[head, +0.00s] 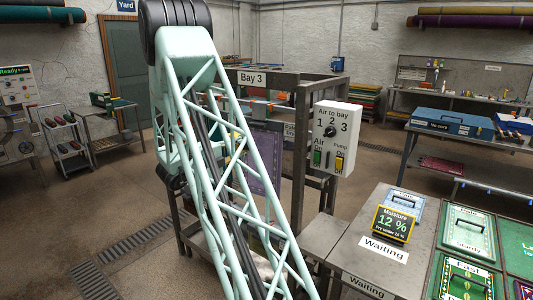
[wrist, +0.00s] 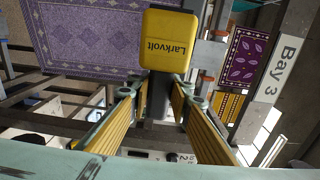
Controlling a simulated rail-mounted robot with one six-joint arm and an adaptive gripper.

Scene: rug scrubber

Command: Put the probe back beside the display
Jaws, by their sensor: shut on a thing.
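The yellow probe (wrist: 170,40), marked "Larkvolt", is held in my gripper (wrist: 160,92) in the wrist view. The yellow-padded fingers are shut on its dark lower part. The probe's far end is hidden. A purple patterned rug (wrist: 85,38) lies beyond the probe in the wrist view.
The Bay 3 frame (head: 302,150) stands left of the table, with a white air control box (head: 336,137) on it. A smaller purple rug (wrist: 245,60) shows in the wrist view.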

